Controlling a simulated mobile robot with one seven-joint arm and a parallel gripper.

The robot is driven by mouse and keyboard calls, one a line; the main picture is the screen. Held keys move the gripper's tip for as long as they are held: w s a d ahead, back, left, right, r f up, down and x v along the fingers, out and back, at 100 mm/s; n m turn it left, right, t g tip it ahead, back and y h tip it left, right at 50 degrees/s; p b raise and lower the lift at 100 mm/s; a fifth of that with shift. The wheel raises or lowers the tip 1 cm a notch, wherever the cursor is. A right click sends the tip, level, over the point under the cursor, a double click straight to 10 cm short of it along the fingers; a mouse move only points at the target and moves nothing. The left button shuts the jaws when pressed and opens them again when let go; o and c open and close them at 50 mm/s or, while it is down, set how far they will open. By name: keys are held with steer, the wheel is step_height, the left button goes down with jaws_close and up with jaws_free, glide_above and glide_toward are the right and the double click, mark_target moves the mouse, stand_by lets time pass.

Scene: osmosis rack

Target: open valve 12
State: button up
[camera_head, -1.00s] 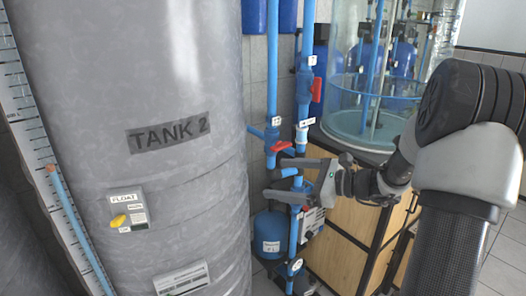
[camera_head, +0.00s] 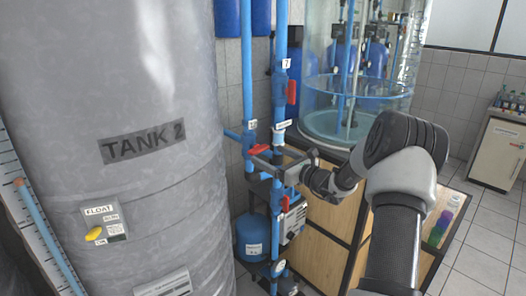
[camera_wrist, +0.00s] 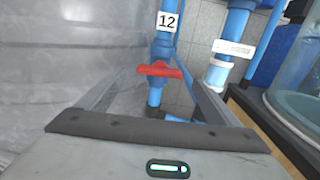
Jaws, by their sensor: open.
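Valve 12 is on a vertical blue pipe beside the grey tank. Its red handle (camera_head: 259,150) lies roughly crosswise to the pipe. In the wrist view the red handle (camera_wrist: 160,70) shows ahead, under the white "12" label (camera_wrist: 167,22). My gripper (camera_head: 258,166) is open and empty, reaching in from the right just below the handle. In the wrist view my gripper (camera_wrist: 163,84) has one finger on each side of the handle's line. I cannot tell whether a finger touches it.
The grey tank (camera_head: 150,90) stands close on the left. A parallel pipe carries a valve with an upright red handle (camera_head: 291,92); another red handle (camera_head: 286,206) is below my gripper. A clear cylinder (camera_head: 345,120) stands on a wooden cabinet (camera_head: 325,250) to the right.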

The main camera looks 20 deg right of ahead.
mark_target(261, 151)
steer(key=shift+x, duration=2.3)
steer(key=shift+c, duration=0.2)
steer(key=c, duration=1)
